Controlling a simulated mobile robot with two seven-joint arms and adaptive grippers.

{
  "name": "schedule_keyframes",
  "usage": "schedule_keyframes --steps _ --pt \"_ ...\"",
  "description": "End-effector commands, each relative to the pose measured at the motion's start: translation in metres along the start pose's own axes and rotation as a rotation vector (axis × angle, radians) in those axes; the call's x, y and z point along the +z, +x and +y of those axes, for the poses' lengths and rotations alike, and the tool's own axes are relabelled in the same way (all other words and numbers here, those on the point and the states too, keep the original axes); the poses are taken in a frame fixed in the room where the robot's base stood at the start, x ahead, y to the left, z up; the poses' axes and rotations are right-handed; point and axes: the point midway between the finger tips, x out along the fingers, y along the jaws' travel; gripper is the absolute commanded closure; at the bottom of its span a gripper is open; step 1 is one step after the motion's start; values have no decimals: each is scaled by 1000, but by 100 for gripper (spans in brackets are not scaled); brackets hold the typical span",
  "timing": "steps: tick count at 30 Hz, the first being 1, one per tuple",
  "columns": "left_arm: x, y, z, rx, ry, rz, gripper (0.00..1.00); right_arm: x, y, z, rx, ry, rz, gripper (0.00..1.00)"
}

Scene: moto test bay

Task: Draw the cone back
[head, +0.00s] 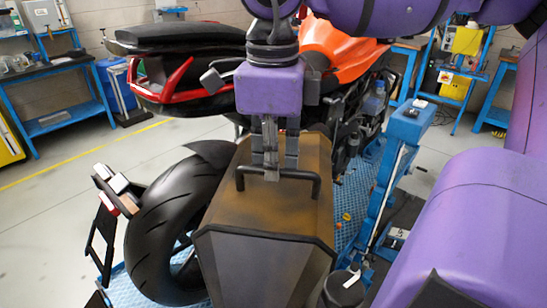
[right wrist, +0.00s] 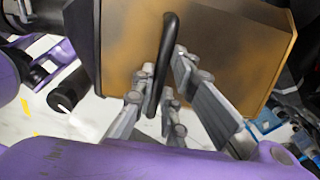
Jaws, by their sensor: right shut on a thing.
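The cone (head: 265,215) is a bronze-brown, faceted body with dark edges and a dark end face. It sits beside the motorcycle's rear wheel (head: 170,225), at the centre of the head view. A black bar handle (head: 300,175) stands on its upper face. My right gripper (head: 272,172) comes down from above and is shut on this handle. In the right wrist view, the fingers (right wrist: 165,90) close around the handle (right wrist: 158,72), with the cone (right wrist: 215,50) behind it. My left gripper is not in view.
The motorcycle's black seat (head: 180,38) and orange bodywork (head: 340,50) are just behind the gripper. A blue lift platform (head: 350,205) lies under the bike, with a blue post (head: 400,150) to the right. Open floor (head: 70,200) lies left.

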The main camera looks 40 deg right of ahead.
Motion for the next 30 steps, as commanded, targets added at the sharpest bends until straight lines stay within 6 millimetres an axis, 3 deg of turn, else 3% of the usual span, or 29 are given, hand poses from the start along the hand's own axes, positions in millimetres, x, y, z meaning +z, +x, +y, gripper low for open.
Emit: schedule_keyframes --steps 1,5,17,30 --pt "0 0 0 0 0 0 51 0 1 3 11 -1 1 85" --pt "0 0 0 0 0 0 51 0 1 3 9 -1 1 69" --pt "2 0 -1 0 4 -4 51 1 -7 1 3 0 -2 69" --pt "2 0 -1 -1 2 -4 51 0 -92 1 2 1 -1 69"
